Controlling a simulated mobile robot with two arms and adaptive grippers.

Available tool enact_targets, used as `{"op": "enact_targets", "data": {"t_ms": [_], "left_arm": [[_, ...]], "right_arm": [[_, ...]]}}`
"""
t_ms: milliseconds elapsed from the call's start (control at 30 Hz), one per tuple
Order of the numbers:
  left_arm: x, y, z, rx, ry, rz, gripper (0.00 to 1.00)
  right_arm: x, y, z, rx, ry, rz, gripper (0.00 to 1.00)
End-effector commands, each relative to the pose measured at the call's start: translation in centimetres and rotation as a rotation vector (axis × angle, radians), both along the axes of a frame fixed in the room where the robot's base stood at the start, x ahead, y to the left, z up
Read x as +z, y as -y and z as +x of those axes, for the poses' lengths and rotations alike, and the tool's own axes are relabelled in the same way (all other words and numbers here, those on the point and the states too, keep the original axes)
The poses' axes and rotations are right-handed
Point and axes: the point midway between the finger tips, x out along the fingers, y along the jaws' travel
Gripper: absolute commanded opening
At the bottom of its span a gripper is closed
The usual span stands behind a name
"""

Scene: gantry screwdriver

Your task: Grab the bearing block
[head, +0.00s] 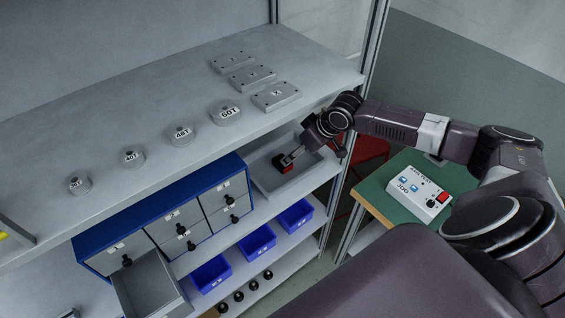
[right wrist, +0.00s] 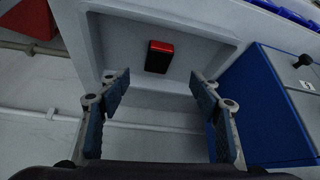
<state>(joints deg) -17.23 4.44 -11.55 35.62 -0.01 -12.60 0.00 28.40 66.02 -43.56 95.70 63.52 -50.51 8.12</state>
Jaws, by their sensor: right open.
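A small block with a red face and black sides, which I take to be the bearing block (head: 282,163), lies in a shallow grey tray (head: 267,187) on the shelf below the top board. In the right wrist view the block (right wrist: 160,56) lies on the tray floor, beyond the fingertips and between their lines. My right gripper (head: 293,156) is above the tray, close to the block. In the right wrist view the gripper (right wrist: 154,84) is open, with nothing between its fingers. My left gripper is not in view.
A blue drawer cabinet (head: 160,213) stands left of the tray, one lower drawer (head: 150,285) pulled out. Blue bins (head: 257,242) sit on a lower shelf. Weights and flat plates (head: 276,96) lie on the top board. A control box (head: 418,192) rests on a green table to the right.

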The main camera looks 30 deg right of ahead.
Motion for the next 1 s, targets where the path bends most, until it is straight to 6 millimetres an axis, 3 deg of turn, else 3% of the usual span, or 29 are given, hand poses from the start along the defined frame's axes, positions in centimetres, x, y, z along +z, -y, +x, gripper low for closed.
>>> {"op": "enact_targets", "data": {"t_ms": [233,567,1000], "left_arm": [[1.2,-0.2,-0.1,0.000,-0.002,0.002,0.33],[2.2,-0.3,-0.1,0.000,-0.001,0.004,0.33],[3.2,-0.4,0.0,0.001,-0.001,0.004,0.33]], "right_arm": [[-2.9,-0.6,1.8,0.000,0.001,0.002,0.58],[-4.5,-0.7,3.0,0.000,0.001,0.001,0.58],[-8.0,-1.0,5.1,0.001,0.002,0.000,0.58]]}}
